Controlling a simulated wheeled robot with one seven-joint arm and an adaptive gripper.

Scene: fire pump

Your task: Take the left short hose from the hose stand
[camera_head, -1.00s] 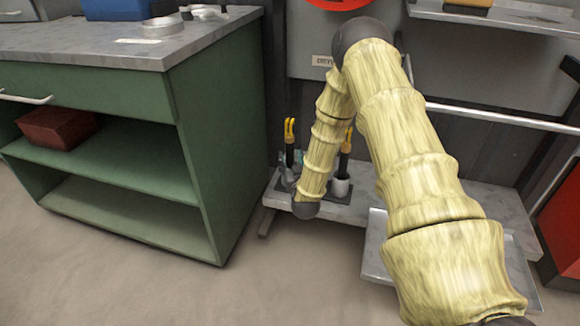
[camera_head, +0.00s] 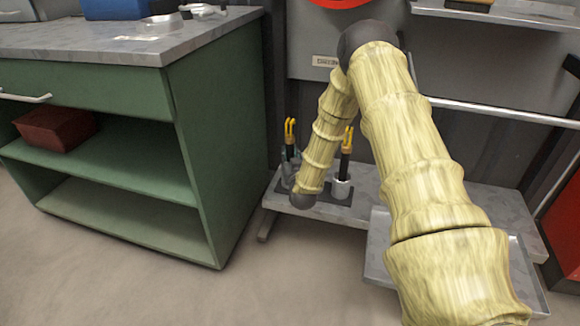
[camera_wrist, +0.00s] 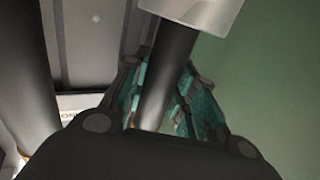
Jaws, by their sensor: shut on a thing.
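The left short hose (camera_head: 290,134) is black with a yellow forked top and stands upright at the left of the hose stand (camera_head: 326,210). The right short hose (camera_head: 347,147) looks alike and stands in a grey cup. My gripper (camera_wrist: 165,88) is shut on the left short hose, which also shows in the wrist view (camera_wrist: 173,64) between teal pads. There, the hose meets a grey cup (camera_wrist: 208,10) at the top. In the head view my gripper is mostly hidden behind my wrist.
A green cabinet (camera_head: 215,150) with a grey worktop stands close to the left of the stand. A grey low shelf (camera_head: 490,205) extends right, with a metal tray (camera_head: 378,245) on the right. A rail (camera_head: 500,113) crosses behind my arm. The floor in front is clear.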

